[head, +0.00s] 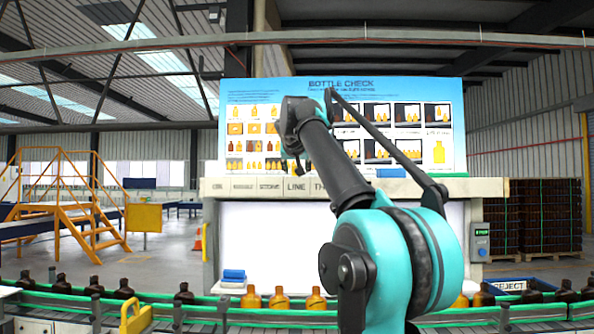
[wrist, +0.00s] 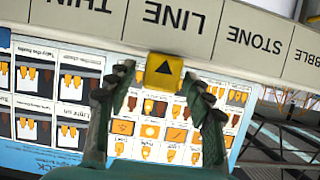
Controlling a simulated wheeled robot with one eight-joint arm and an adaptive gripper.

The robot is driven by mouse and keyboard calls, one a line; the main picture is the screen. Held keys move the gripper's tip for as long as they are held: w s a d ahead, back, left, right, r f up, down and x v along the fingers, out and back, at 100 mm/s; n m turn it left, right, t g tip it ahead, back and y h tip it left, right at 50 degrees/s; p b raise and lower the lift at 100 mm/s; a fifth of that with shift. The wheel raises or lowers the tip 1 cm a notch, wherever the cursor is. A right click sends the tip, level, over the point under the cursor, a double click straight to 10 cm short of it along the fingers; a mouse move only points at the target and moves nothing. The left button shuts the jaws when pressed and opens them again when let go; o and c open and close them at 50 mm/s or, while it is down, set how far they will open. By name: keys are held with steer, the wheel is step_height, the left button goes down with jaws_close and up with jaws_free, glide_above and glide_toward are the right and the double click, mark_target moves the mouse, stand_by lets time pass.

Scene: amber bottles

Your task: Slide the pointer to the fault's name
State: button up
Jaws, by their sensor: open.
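The yellow pointer (wrist: 165,71) with a black triangle sits on the name rail (wrist: 224,56), its triangle aimed at the word LINE. In the wrist view the rail's names appear upside down: THIN, LINE, STONE and one ending in BBLE. My gripper (wrist: 160,80) is open, with one dark finger on each side of the pointer and a visible gap to each. In the head view the name rail (head: 258,187) crosses under the board; my arm hides its middle, and I cannot make out the pointer there.
The BOTTLE CHECK board (head: 232,110) stands behind the rail. Below, amber bottles (head: 280,300) stand on the conveyor before a bright white panel (head: 262,240).

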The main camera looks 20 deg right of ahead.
steer(key=v, duration=1.1)
step_height(320, 180, down, 39)
steer(key=s+g+y, duration=0.1)
steer(key=g, duration=0.4)
steer(key=s+a+f+n+g+y, duration=0.1)
steer(key=s+a+f, duration=0.1)
steer(key=s+f, duration=1)
steer(key=s+a+f+n+g+y, duration=0.2)
steer(key=s+f, duration=1.1)
steer(key=f, duration=0.8)
steer(key=shift+s+a+f+n+g, duration=0.2)
steer(key=shift+s+f+n+g, duration=0.05)
steer(key=shift+f+n+g, duration=0.05)
